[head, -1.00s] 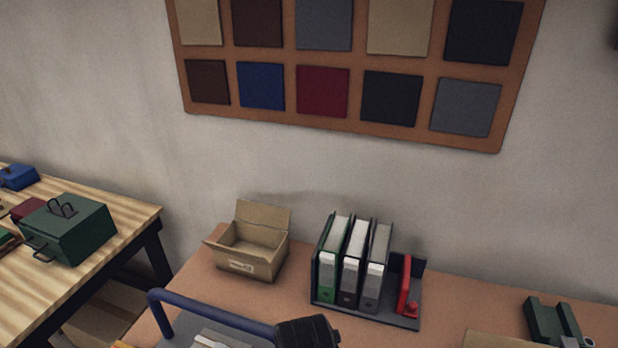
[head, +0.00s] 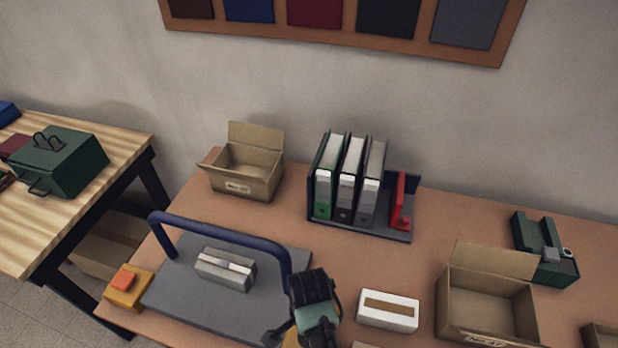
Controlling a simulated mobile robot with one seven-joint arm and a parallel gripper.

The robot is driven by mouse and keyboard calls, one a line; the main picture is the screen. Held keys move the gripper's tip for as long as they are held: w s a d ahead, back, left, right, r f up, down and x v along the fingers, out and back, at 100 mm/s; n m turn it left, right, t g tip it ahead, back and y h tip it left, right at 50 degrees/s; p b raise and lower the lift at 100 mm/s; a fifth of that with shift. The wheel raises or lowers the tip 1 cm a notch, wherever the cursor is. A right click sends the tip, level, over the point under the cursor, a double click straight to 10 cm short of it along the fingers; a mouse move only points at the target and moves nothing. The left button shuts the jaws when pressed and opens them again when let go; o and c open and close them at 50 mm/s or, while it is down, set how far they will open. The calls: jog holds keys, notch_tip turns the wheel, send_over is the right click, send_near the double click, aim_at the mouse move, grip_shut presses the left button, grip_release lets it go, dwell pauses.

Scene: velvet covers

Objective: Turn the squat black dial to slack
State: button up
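I cannot make out a squat black dial in the head view. A dark grey plate (head: 190,305) with a blue tube frame (head: 225,232) over it lies at the front left of the brown table. A light grey block (head: 225,268) sits on the plate under the frame. A black and teal part, which looks like my own arm, stands at the bottom middle and covers the plate's right end. My gripper's fingertips do not show.
An orange block (head: 128,292) with a red-orange top is at the table's left edge. Open cartons (head: 240,180) (head: 490,312), binders (head: 345,180), a white box (head: 388,311) and a green holder (head: 545,250) stand around. The table between binders and plate is clear.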

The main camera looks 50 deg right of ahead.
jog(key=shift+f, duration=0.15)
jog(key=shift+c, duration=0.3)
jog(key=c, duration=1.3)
